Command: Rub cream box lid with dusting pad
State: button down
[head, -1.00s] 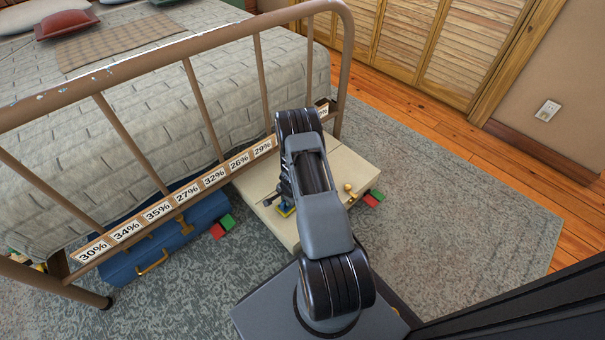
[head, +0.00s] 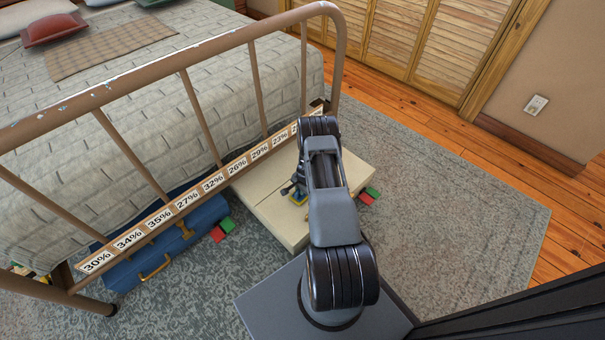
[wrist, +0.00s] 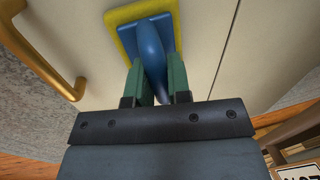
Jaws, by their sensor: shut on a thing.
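The cream box (head: 262,199) lies on the rug at the foot of the bed, its far part under the bed's footboard rail. Its pale lid (wrist: 208,28) fills much of the wrist view, with a dark seam line to the right and a brass handle (wrist: 45,55) to the left. The dusting pad (wrist: 148,22) has a blue back and grip with a yellow edge. My gripper (wrist: 160,82) is shut on the pad's blue grip. The pad lies flat against or just above the lid; contact cannot be told. In the head view my arm partly hides the gripper and pad (head: 299,198).
A blue box (head: 165,243) with a brass handle lies to the left, partly under the bed. Red and green blocks (head: 221,230) lie beside both boxes. The metal footboard (head: 205,115) with a rail of percentage labels stands over the box's far edge. Rug is clear at right.

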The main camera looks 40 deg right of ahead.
jog(key=shift+d, duration=0.45)
jog(key=shift+a+r+p, duration=0.1)
jog(key=shift+r+p, duration=2.35)
jog(key=shift+r, duration=1.55)
